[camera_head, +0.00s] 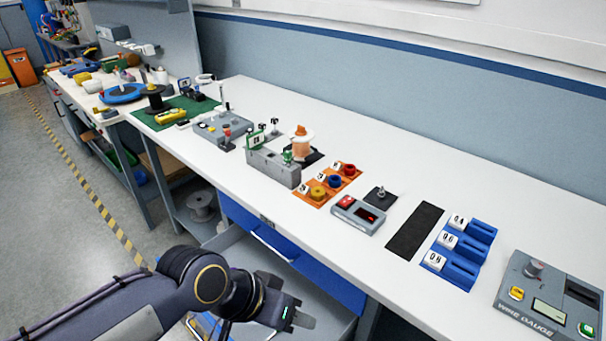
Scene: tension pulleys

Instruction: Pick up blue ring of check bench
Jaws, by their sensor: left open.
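The blue ring (335,181) sits in the middle place of an orange tray (311,200) on the white bench (250,96). A yellow ring (318,193) is on its near-left side and a red ring (349,169) on its far-right side. My left gripper (296,312) is open and empty. It is low in the picture, in front of the bench and well apart from the blue ring. My right gripper is out of view.
A grey device with a red button (357,215) stands right of the tray, and a grey block fixture (273,167) stands left of it. A black mat (415,230), blue numbered holders (462,252) and a wire gauge (545,298) are further right. An open drawer is below.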

